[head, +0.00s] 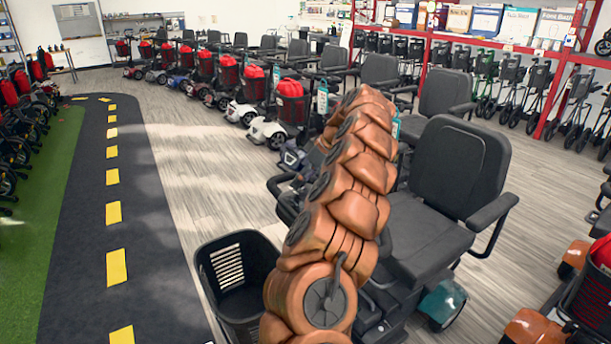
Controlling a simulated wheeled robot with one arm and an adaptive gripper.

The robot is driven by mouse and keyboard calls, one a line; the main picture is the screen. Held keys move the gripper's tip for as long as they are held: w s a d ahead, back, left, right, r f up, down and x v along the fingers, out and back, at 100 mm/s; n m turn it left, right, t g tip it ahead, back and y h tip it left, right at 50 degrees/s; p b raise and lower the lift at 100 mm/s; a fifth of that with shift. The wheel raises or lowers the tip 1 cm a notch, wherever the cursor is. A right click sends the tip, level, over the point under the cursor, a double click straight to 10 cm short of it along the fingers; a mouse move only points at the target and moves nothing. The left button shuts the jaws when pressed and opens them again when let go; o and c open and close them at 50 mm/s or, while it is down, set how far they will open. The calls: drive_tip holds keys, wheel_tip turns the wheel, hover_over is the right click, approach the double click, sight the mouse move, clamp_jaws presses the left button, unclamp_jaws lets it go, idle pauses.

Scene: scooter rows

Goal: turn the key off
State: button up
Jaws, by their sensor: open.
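A mobility scooter stands close in front of me, with a black padded seat (447,163), armrests and a teal rear cover (441,302). A black basket (236,268) is to its left. My brown segmented arm rises across the middle of the view, between the basket and the seat, and covers the space there. I see no key, and the scooter's handlebar and control panel cannot be made out behind the arm. My gripper cannot be made out at the arm's far end.
Several scooters with red bags (290,87) stand in a row behind. A black path with yellow dashes (114,213) runs along the left, beside green turf (45,200). Grey floor (205,165) is clear between. An orange scooter (535,328) is at lower right.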

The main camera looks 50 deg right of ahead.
drive_tip(key=v, duration=1.1)
drive_tip(key=shift+s+r, duration=0.2)
drive_tip(key=shift+r, duration=0.1)
drive_tip(key=shift+d+r, duration=0.1)
drive_tip(key=shift+d, duration=0.05)
idle(0.9)
drive_tip(key=w+a+r+g+y+p, duration=0.1)
drive_tip(key=w+a+r+g+p, duration=0.1)
drive_tip(key=a, duration=1.2)
drive_tip(key=w+a+r+g+y+p, duration=0.1)
drive_tip(key=w+a+r+p, duration=0.15)
drive_tip(key=a, duration=1.15)
drive_tip(key=s+a+g+h+p, duration=0.1)
drive_tip(key=s+a+g+h, duration=0.1)
drive_tip(key=s+a, duration=0.9)
drive_tip(key=s+a+f+m+h+p, duration=0.1)
drive_tip(key=s+a+f, duration=0.1)
drive_tip(key=s, duration=0.4)
drive_tip(key=s+a+f+m+g+h+p, duration=0.1)
drive_tip(key=s+a+f, duration=0.2)
drive_tip(key=s, duration=0.4)
drive_tip(key=s+a+f+g+h+p, duration=0.1)
drive_tip(key=s+a+f+p, duration=0.1)
drive_tip(key=s, duration=0.4)
drive_tip(key=shift+s+a+f+m, duration=0.25)
drive_tip(key=shift+s+f+m, duration=0.15)
drive_tip(key=shift+f, duration=0.5)
